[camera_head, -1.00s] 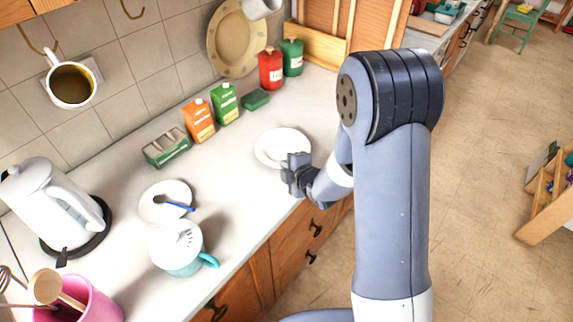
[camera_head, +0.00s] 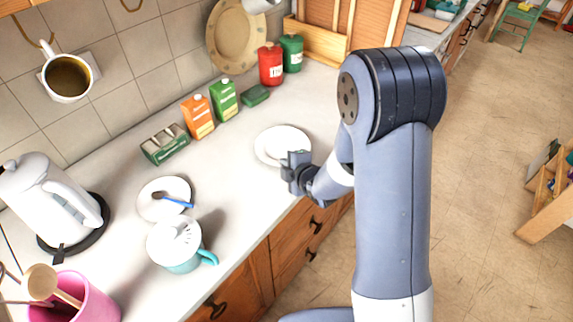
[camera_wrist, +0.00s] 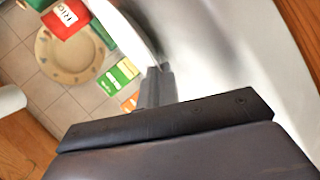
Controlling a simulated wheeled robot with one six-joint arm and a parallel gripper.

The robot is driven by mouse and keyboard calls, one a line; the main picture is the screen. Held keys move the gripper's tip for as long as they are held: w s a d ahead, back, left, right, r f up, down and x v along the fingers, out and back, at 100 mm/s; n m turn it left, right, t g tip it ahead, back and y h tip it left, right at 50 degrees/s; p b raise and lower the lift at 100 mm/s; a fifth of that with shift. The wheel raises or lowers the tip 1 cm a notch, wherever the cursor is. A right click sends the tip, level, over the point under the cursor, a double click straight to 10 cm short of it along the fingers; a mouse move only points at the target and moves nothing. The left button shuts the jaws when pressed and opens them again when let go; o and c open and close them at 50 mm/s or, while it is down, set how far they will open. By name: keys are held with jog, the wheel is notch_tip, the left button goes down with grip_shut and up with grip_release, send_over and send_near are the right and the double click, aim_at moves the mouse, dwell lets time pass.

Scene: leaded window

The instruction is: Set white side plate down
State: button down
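The white side plate (camera_head: 277,144) is at the counter's front part, right of the cartons, in the head view. It looks about level, and I cannot tell whether it touches the counter or is just above it. My gripper (camera_head: 294,165) is at its near right rim. In the wrist view, the plate's pale rim (camera_wrist: 132,25) runs down to the fingers of my gripper (camera_wrist: 157,83), which look closed on it. The far finger is mostly hidden.
The white counter (camera_head: 240,185) is clear left of the plate. A small plate with a blue-handled utensil (camera_head: 155,208), a teal-based juicer (camera_head: 180,247) and a kettle (camera_head: 45,205) stand left. Cartons (camera_head: 200,118) and red and green canisters (camera_head: 271,66) are behind.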

jog(key=c, duration=2.1)
grip_release()
jog(key=o, duration=0.4)
jog(key=shift+f, duration=0.1)
jog(key=shift+o, duration=0.7)
jog(key=shift+s+f, duration=0.2)
jog(key=shift+f, duration=0.05)
jog(key=shift+d, duration=0.1)
jog(key=r+b+v, duration=0.1)
jog(key=v, duration=0.9)
jog(key=shift+r, duration=0.15)
